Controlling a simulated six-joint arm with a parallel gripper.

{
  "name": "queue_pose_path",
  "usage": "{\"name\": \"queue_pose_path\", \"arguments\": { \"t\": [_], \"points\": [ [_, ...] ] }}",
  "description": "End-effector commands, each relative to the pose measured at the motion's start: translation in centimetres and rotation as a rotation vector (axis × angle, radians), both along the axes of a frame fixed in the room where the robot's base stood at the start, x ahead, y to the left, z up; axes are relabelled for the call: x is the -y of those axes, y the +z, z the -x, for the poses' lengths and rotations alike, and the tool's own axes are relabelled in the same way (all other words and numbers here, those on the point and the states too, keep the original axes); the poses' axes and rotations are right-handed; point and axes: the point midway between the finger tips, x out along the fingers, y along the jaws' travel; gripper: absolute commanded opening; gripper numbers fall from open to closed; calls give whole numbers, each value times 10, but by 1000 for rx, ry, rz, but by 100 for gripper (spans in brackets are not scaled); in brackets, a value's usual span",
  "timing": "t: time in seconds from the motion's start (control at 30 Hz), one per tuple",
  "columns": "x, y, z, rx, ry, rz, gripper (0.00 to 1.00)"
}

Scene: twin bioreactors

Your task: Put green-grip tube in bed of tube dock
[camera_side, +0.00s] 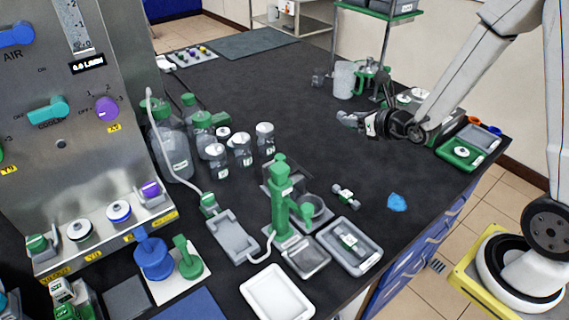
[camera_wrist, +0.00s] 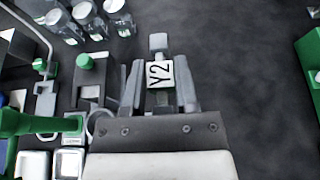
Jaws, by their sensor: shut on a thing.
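My gripper (camera_side: 365,121) is over the right back part of the dark table in the side view, fingers pointing left. In the side view a grey end (camera_side: 348,118) shows at the fingertips; the rest is hidden. A grey plate with a shallow recess (camera_side: 232,238), apparently the tube dock, lies front left of my gripper, with a hose and green connector at its back end.
A tall green stand (camera_side: 280,195) rises beside the plate. Capped bottles (camera_side: 242,150) stand behind it. A similar short piece (camera_side: 344,195) lies loose, and another lies in a tray (camera_side: 348,245). A blue scrap (camera_side: 397,202) is nearby. The table's middle is clear.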

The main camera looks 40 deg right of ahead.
Motion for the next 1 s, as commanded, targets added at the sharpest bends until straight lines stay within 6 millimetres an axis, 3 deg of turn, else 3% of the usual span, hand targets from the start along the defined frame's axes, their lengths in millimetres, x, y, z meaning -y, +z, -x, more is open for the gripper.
{"name": "queue_pose_path", "arguments": {
  "t": [0.27, 0.7, 1.0],
  "points": [
    [-17, 19, -9, 12, 73, -14, 0],
    [-64, 74, -21, 6, 273, -8, 0],
    [-70, 83, -21, 0, 301, 1, 0]
  ]
}}
